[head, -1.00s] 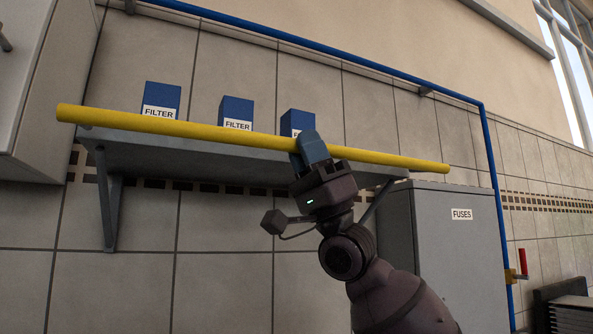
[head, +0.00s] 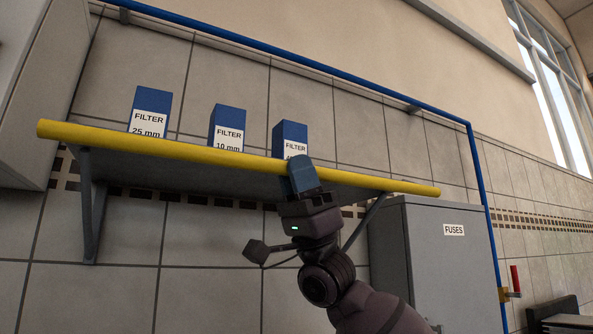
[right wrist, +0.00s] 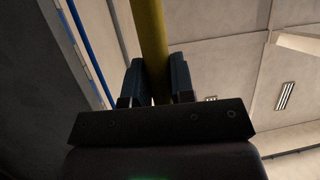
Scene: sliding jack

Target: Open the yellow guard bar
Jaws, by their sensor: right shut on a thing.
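The yellow guard bar (head: 200,152) runs across the head view, sloping down to the right, along the front of the grey wall shelf (head: 200,182). My right gripper (head: 303,174) is shut on the bar right of its middle, in front of the right-hand filter box. In the right wrist view the bar (right wrist: 151,45) passes between the two blue fingers (right wrist: 157,82). Three blue filter boxes stand behind the bar: left (head: 152,105), middle (head: 229,122) and right (head: 291,136). The bar hides their bottoms. My left gripper is not in view.
A grey fuse cabinet (head: 450,270) stands to the right, below the bar's right end. A blue pipe (head: 300,65) runs above the shelf and down past the cabinet, where a red-handled valve (head: 515,280) sits. A pale cabinet (head: 40,80) is at the left.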

